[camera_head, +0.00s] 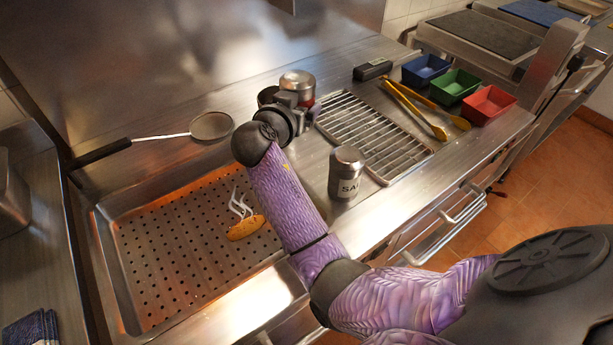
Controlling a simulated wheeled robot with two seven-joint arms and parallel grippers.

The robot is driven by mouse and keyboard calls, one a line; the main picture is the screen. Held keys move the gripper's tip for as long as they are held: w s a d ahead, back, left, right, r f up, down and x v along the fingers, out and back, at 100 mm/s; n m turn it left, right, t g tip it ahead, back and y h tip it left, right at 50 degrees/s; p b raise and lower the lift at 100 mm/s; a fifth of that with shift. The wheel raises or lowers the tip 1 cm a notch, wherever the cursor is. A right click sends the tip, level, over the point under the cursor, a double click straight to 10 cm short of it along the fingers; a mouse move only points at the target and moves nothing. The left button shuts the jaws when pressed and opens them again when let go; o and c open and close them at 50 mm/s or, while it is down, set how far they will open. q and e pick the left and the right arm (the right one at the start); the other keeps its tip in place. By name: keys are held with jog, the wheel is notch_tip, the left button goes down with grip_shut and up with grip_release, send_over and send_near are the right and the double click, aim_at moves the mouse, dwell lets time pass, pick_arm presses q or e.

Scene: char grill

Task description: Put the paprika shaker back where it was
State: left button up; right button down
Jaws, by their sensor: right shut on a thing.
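The paprika shaker (298,82) shows as a silver-capped can with a bit of red on its side, at the back of the steel counter left of the grill grate. My right gripper (292,108) is shut on it from the near side. The fingers and wrist hide most of its body, and I cannot tell whether its base touches the counter. My left gripper is not in view.
A salt shaker (346,172) stands at the counter's front. Beside the grate (370,130) are yellow tongs (420,108), a black device (372,69) and blue (425,69), green (454,87) and red (488,104) trays.

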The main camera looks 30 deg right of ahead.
jog(key=shift+s+d+f+m+g+h+b, duration=0.1)
jog(key=shift+d+f+m+g+h+b, duration=0.25)
jog(key=shift+d+m+g, duration=0.2)
jog(key=shift+d+f+m+g+h+b, duration=0.25)
jog(key=shift+d+f+m+g+b, duration=0.15)
jog(key=shift+d, duration=0.25)
notch_tip(320, 180, down, 8)
jog(key=shift+f+b, duration=0.15)
jog(key=shift+b, duration=1)
jog(key=shift+f, duration=0.2)
jog(key=shift+r, duration=0.1)
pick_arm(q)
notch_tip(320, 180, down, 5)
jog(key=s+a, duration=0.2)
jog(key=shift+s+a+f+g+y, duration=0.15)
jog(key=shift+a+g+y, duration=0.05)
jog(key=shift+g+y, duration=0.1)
pick_arm(e)
jog(key=shift+c, duration=0.5)
grip_release()
jog(key=shift+f, duration=0.2)
jog(key=shift+o, duration=0.5)
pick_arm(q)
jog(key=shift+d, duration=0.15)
pick_arm(e)
jog(key=shift+r, duration=0.1)
